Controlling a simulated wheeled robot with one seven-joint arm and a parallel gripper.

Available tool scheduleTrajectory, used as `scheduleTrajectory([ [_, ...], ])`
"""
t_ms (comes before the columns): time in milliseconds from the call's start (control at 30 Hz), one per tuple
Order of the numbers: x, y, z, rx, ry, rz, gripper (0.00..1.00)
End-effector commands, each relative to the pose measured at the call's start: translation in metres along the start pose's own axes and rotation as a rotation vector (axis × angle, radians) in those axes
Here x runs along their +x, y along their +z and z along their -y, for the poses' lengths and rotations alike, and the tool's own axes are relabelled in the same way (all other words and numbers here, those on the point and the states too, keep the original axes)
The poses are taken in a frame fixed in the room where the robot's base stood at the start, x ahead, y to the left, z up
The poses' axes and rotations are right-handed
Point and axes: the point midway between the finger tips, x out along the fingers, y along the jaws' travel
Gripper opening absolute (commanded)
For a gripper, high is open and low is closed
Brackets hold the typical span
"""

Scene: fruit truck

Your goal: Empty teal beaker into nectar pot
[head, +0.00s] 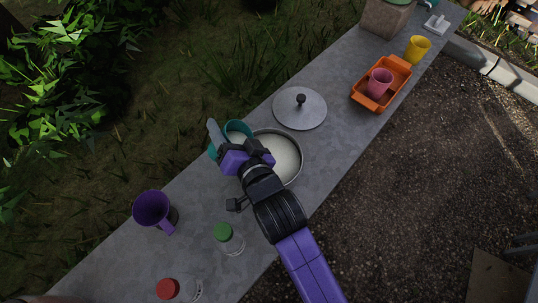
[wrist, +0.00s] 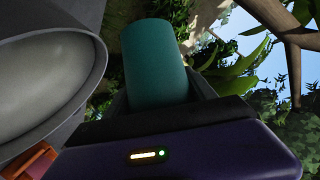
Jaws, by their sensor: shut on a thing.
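The teal beaker (head: 238,128) is in my gripper (head: 232,146) in the head view, at the back left rim of a metal pot. In the wrist view the beaker (wrist: 155,62) stands out between the jaws, which are shut on it. The nectar pot (head: 289,153) is a round metal pot with pale content and no lid on it. It also shows at the left of the wrist view (wrist: 84,45). My gripper and arm hide part of the pot's left side. I cannot tell how far the beaker tilts.
A grey lid (head: 313,112) with a black knob lies behind the pot. A purple mug (head: 150,208), a green-capped jar (head: 230,240) and a red-capped jar (head: 180,290) stand at the left and front. An orange tray (head: 362,98) holds a pink cup (head: 379,83). A yellow cup (head: 417,48) stands farther off.

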Motion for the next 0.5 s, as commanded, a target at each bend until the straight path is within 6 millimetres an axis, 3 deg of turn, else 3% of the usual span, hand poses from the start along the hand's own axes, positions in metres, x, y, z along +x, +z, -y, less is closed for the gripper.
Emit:
scheduleTrajectory([
  [500, -0.0001, 0.0015, -0.0037, 0.063, -0.032, -0.015, 0.15],
])
